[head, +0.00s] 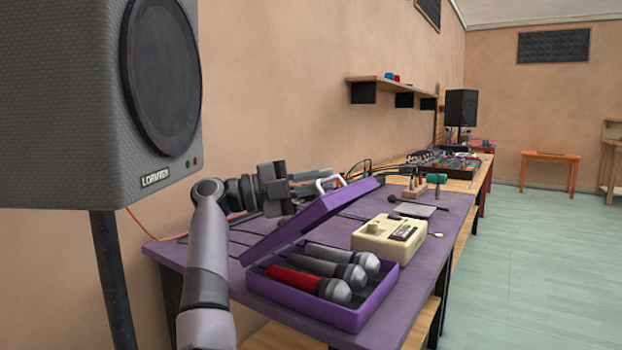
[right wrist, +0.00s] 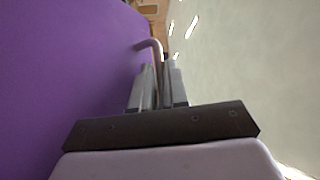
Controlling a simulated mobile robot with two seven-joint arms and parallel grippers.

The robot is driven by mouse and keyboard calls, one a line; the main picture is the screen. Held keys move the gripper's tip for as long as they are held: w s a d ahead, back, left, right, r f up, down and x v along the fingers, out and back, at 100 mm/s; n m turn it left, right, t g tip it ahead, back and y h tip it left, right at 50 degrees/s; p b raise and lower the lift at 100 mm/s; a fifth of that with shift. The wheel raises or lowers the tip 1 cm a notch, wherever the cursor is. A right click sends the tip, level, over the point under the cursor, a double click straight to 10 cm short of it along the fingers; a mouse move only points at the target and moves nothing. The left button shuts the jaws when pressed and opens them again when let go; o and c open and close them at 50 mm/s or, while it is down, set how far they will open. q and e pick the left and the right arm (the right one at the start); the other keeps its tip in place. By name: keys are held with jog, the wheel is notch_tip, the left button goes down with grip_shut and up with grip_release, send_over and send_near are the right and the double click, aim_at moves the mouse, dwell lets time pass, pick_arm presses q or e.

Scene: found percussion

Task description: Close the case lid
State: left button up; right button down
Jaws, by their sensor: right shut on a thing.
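The purple case (head: 340,317) sits on the near part of the table, with its lid (head: 312,222) tilted partway open. Several microphones lie inside, among them a red-bodied one (head: 300,279) at the front. My right gripper (head: 322,184) reaches behind the lid to its raised edge and is shut on the pale lid handle (head: 331,181). In the right wrist view, the fingers (right wrist: 158,88) close around the bent handle (right wrist: 152,46), beside the purple lid face (right wrist: 60,75). My left gripper is not in view.
A cream box-shaped device (head: 375,244) stands just right of the case on the purple table (head: 447,226). A dark microphone and small tools lie behind it. A large speaker (head: 80,110) on a stand fills the left.

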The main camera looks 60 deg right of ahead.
jog(key=shift+s+a+f, duration=0.1)
jog(key=shift+s+f, duration=0.15)
jog(key=shift+s, duration=0.1)
jog(key=s+f+m+t+y+b, duration=0.1)
jog(key=s+f+b, duration=0.1)
jog(key=f, duration=0.1)
jog(key=s+f+m+t+y+b, duration=0.1)
jog(key=s+f+m+b, duration=0.1)
jog(key=s+f+m+t+b, duration=0.1)
jog(key=s+f+b, duration=0.1)
jog(key=f, duration=0.1)
jog(key=shift+s+a+f+t+y, duration=0.3)
jog(key=shift+s+a+t+y, duration=0.05)
jog(key=shift+s+t+y, duration=0.05)
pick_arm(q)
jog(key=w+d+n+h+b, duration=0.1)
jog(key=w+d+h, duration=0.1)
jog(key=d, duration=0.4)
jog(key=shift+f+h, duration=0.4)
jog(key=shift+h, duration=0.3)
pick_arm(e)
jog(key=shift+s+f+m+t, duration=0.25)
jog(key=shift+f+m, duration=0.05)
jog(key=shift+f, duration=0.2)
jog(key=shift+s+f+m+t, duration=0.2)
jog(key=shift+f+m+t, duration=0.1)
jog(key=shift+f, duration=0.2)
jog(key=shift+a+f, duration=0.1)
